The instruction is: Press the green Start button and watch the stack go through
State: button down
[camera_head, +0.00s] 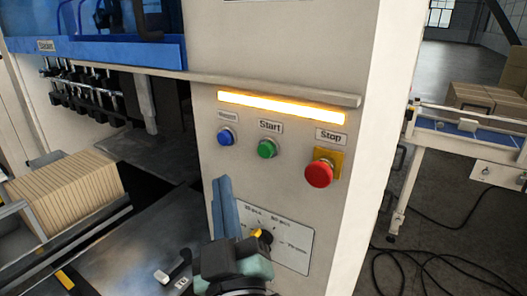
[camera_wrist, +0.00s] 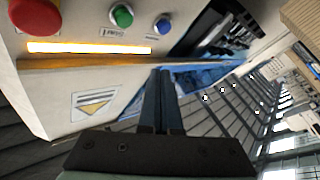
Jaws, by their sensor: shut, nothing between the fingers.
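The green Start button (camera_head: 267,149) is on the pale machine panel, under a label reading Start, between a blue button and a red one. It also shows in the wrist view (camera_wrist: 122,15), near the top edge. My gripper (camera_head: 221,184) is below and left of the green button in the head view, its long blue-grey fingers pointing up. In the wrist view the fingers (camera_wrist: 163,75) are together with nothing between them, and the button lies beyond and left of their tips. The stack (camera_head: 65,190) of upright tan sheets sits in a feed tray at the left.
A blue button (camera_head: 226,138) and a red Stop button (camera_head: 319,174) flank the green one. A lit amber bar (camera_head: 282,107) runs above them under a ledge. A rotary selector (camera_head: 263,236) sits below. A conveyor with cardboard boxes (camera_head: 486,103) stands at right; cables lie on the floor.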

aim_at(259, 149)
jog(key=w+d+b, duration=0.3)
jog(key=w+d, duration=0.1)
jog(key=w, duration=0.2)
jog(key=shift+w+d, duration=0.2)
jog(key=shift+d, duration=0.15)
jog(key=shift+w+d+b, duration=0.1)
jog(key=shift+b, duration=0.2)
dwell(1.6)
jog(key=shift+w+d, duration=0.15)
jog(key=shift+w, duration=0.1)
jog(key=shift+w+d+b, duration=0.4)
jog(key=shift+w+b, duration=0.05)
jog(key=shift+b, duration=0.25)
dwell(0.6)
jog(key=shift+s+a, duration=0.6)
jog(key=shift+s, duration=0.2)
